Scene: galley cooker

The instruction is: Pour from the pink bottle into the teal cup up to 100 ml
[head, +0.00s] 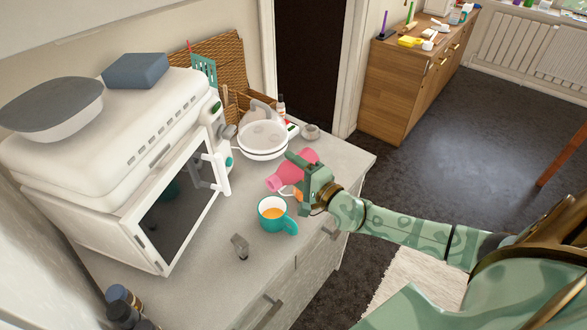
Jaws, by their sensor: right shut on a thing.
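The teal cup (264,223) stands upright on the counter with orange liquid in it and its handle to the right. The pink bottle (290,172) is tipped over, almost lying flat in the air, with its narrow end toward the lower left, above and just behind the cup. My right gripper (309,180) is shut on the pink bottle and hides part of it. I cannot make out a stream between bottle and cup. My left gripper is not in view.
A white cooker (120,150) fills the counter's left side, with its dark glass door facing the cup. A white lidded pan (262,140) stands behind the bottle. A small grey object (240,246) lies in front of the cup. Dark-capped jars (122,305) stand at the near left. The counter (205,275) is bare between.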

